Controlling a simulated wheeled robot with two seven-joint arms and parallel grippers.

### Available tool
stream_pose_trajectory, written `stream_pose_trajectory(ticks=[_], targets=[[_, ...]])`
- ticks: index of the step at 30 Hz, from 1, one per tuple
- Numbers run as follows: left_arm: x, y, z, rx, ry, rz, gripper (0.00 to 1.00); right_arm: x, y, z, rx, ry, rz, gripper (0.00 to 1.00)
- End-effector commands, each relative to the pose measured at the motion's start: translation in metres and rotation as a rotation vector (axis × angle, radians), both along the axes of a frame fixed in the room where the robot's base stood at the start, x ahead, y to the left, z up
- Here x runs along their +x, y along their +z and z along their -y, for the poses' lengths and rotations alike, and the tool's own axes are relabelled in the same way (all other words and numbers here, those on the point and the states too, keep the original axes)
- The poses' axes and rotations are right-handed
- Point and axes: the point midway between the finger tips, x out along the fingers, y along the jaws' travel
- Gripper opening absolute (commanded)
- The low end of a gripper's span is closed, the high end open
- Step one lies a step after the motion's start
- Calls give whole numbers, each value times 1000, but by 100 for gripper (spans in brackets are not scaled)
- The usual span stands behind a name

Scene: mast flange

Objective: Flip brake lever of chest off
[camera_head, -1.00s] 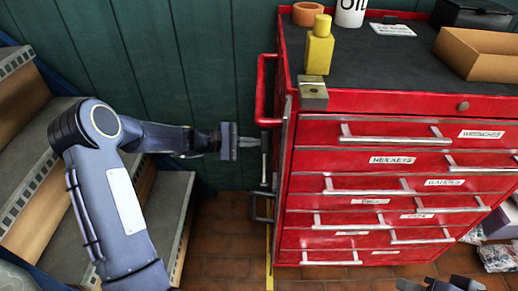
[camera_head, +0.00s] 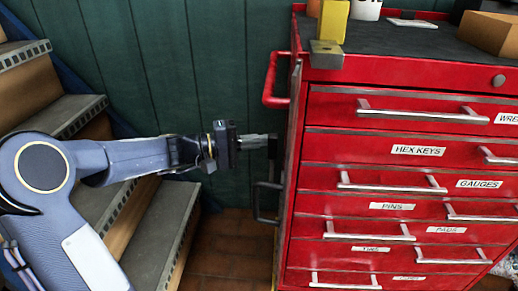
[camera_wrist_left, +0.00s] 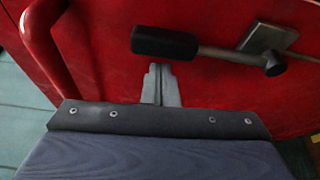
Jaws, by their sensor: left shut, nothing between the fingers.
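The red tool chest (camera_head: 400,147) stands at the right in the head view, its left side seen edge-on. In the left wrist view its red side panel (camera_wrist_left: 110,60) carries the brake lever (camera_wrist_left: 228,53), a metal rod with a black grip (camera_wrist_left: 165,43) at its left end and a round pivot at its right end. The lever lies nearly level, dipping slightly to the right. My left gripper (camera_head: 262,141) is shut and empty, pointing at the chest's side. In the left wrist view its fingertips (camera_wrist_left: 160,70) appear just below the black grip; contact is unclear. My right gripper is out of view.
A red side handle (camera_head: 270,85) juts from the chest above my left gripper. A dark bracket (camera_head: 262,203) sticks out below it. Steps (camera_head: 150,235) stand at the left, before a green wall (camera_head: 180,60).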

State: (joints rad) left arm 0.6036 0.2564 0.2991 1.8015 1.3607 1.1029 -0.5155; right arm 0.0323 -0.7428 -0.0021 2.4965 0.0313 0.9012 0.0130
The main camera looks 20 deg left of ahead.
Motion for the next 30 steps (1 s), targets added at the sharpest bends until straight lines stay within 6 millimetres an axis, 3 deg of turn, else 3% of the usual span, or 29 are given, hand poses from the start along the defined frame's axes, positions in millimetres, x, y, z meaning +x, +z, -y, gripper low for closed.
stream_pose_trajectory(ticks=[23,30], targets=[[-2,1,2,-1,-6,-3,0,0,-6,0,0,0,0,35],[11,1,-1,-1,-3,-3,0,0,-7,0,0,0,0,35]])
